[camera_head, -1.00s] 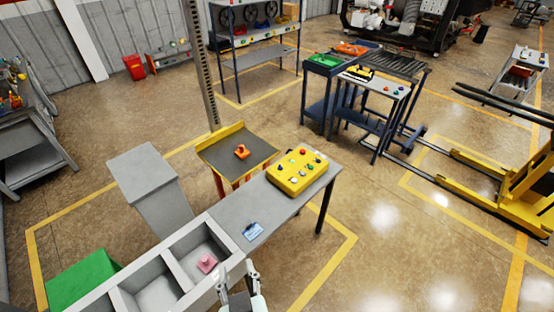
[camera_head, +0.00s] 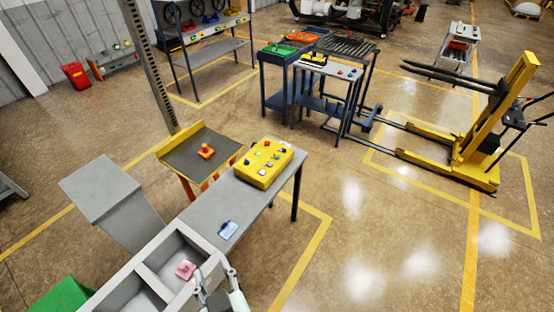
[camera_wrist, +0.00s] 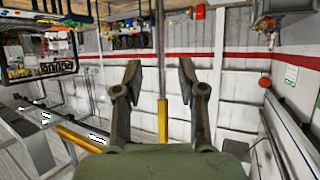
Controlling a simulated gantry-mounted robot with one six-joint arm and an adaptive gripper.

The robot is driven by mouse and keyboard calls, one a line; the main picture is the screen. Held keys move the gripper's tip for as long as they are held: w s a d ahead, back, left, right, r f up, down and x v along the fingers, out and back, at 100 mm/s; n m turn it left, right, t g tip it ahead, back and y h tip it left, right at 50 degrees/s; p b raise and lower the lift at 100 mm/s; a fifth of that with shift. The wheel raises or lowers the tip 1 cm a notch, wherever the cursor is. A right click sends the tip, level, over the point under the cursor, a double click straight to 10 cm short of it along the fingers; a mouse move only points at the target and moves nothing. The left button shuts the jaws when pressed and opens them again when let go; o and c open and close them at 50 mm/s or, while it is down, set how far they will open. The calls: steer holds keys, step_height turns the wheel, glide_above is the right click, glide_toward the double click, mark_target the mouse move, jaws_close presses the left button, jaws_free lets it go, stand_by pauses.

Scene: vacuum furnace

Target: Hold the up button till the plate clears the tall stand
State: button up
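A yellow control box (camera_head: 262,164) with several coloured buttons sits on the grey table. Which one is the up button is too small to tell. A dark plate with a yellow rim (camera_head: 176,158) is beside a toothed upright post (camera_head: 150,70) and carries an orange object (camera_head: 206,151). A grey stand (camera_head: 98,186) with a flat top is left of the plate; I cannot tell whether it is the tall stand. My gripper (camera_head: 212,280) is at the bottom of the head view, well short of the box. In the wrist view its fingers (camera_wrist: 159,75) are apart and empty.
The grey table (camera_head: 203,199) holds a blue-and-white card (camera_head: 228,229). Grey bins (camera_head: 165,250) near my gripper hold a pink object (camera_head: 186,270). A yellow stacker (camera_head: 480,150) stands at the right. The floor right of the table is clear.

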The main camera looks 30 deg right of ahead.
stand_by(0.3)
jaws_close()
stand_by(0.9)
stand_by(0.4)
